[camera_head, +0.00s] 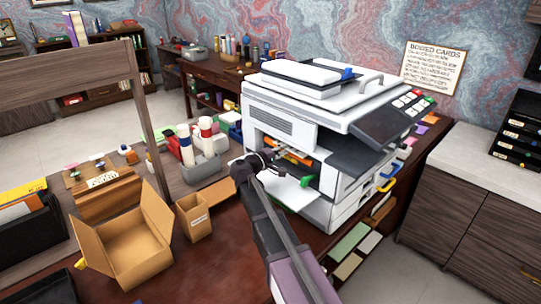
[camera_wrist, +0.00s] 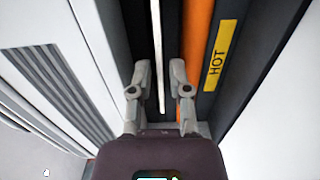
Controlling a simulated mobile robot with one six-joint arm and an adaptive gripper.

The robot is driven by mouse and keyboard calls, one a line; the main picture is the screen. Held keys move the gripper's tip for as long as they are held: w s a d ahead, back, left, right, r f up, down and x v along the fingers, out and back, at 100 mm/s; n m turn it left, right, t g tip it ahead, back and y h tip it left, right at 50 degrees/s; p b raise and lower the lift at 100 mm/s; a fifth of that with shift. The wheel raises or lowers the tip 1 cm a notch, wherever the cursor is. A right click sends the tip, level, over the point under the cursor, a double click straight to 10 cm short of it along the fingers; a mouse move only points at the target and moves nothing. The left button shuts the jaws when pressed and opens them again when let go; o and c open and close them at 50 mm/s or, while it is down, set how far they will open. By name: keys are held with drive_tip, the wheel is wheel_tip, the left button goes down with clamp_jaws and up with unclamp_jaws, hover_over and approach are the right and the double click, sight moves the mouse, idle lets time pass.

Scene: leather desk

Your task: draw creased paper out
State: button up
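A copier (camera_head: 318,125) stands on the leather desk with its front open. My gripper (camera_head: 268,156) is at the left of that opening. In the wrist view my gripper (camera_wrist: 160,75) is open, with one finger on each side of a thin white strip (camera_wrist: 157,45). The strip looks like the paper seen edge-on; its creases cannot be made out. Neither finger appears to touch it. An orange roller (camera_wrist: 196,40) runs just right of the strip, beside a yellow HOT label (camera_wrist: 220,55). The paper cannot be picked out in the head view.
A green-tipped white flap (camera_head: 285,190) juts out below the opening. An open cardboard box (camera_head: 128,255), a small brown box (camera_head: 194,220) and a grey holder with bottles (camera_head: 203,168) stand to the left. A grey vented panel (camera_wrist: 60,85) borders the wrist view's left side.

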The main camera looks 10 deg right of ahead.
drive_tip(key=shift+x, duration=1.35)
clamp_jaws()
drive_tip(key=shift+s+a, duration=0.1)
drive_tip(key=shift+s, duration=0.05)
drive_tip(key=shift+v, duration=7.35)
drive_tip(key=shift+r, duration=0.2)
drive_tip(key=shift+r+p, duration=1.4)
drive_tip(key=shift+p, duration=0.15)
